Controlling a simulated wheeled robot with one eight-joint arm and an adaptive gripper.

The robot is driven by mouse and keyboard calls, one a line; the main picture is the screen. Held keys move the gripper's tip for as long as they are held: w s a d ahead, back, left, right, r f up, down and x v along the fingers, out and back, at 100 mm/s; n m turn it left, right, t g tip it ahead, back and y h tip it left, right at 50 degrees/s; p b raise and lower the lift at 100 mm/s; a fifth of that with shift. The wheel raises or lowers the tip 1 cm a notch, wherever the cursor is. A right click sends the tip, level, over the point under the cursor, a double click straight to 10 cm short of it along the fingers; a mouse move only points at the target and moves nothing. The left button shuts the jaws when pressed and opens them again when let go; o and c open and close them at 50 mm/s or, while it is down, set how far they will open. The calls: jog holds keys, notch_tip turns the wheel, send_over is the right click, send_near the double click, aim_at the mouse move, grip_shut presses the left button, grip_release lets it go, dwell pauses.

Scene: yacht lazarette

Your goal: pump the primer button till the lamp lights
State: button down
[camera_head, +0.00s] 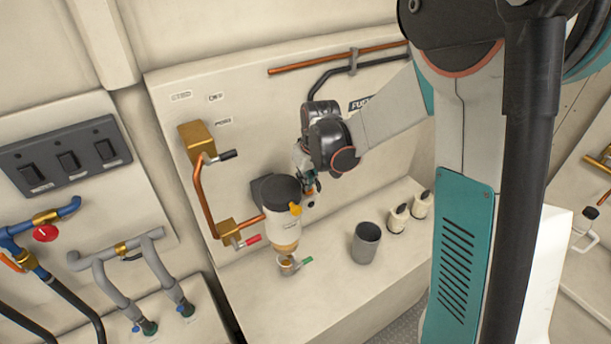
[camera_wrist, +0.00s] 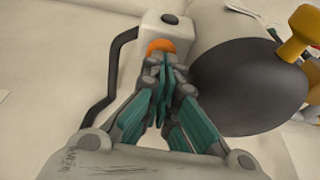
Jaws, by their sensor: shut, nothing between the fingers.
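The fuel filter has a dark round cap (camera_head: 276,189) over a pale bowl (camera_head: 283,228); the cap also fills the right of the wrist view (camera_wrist: 245,88). My gripper (camera_wrist: 163,66) is shut and empty beside the cap. Its fingertips are in front of an orange dome (camera_wrist: 158,45) on a white block (camera_wrist: 178,33) and hide part of it. Whether they touch the dome I cannot tell. A black round piece (camera_wrist: 171,18) is on the block. I cannot tell which of these is the primer button or lamp, or whether a lamp is lit. In the head view my gripper (camera_head: 307,182) is partly hidden behind the filter.
A yellow fitting (camera_head: 295,209) sticks out of the filter. Left are a red-handled valve (camera_head: 250,240) and a black-handled valve (camera_head: 222,157) on copper pipe.

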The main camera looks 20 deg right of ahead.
notch_tip(320, 180, up, 4)
jog(key=shift+w+a+r+p, duration=0.15)
jog(key=shift+r+p, duration=0.1)
jog(key=shift+p, duration=0.95)
jog(key=b+v, duration=0.1)
jog(key=v, duration=0.8)
jog(key=shift+s, duration=0.25)
jog(key=shift+r, duration=0.1)
